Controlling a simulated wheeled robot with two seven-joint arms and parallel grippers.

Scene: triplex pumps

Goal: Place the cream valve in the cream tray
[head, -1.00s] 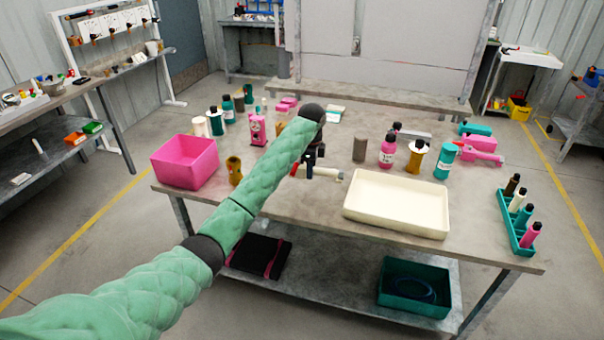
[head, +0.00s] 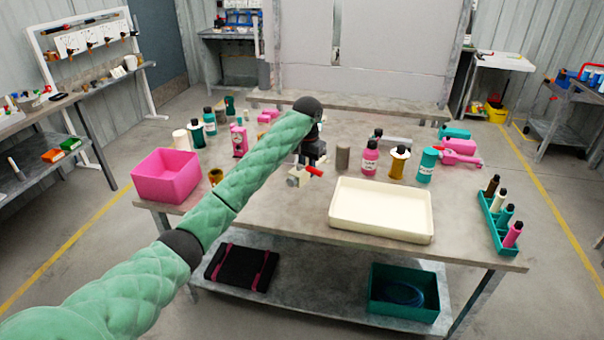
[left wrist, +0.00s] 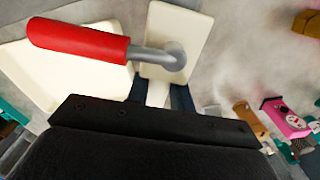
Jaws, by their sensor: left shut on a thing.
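The cream valve (head: 297,179) has a pale body and a red lever handle (head: 314,171). My right gripper is not in view.
A pink bin (head: 166,176) stands at the table's left. Bottles, among them a pink one (head: 370,159) and a teal one (head: 427,165), stand behind the tray. A teal rack (head: 497,228) is at the right. The table front left of the tray is clear.

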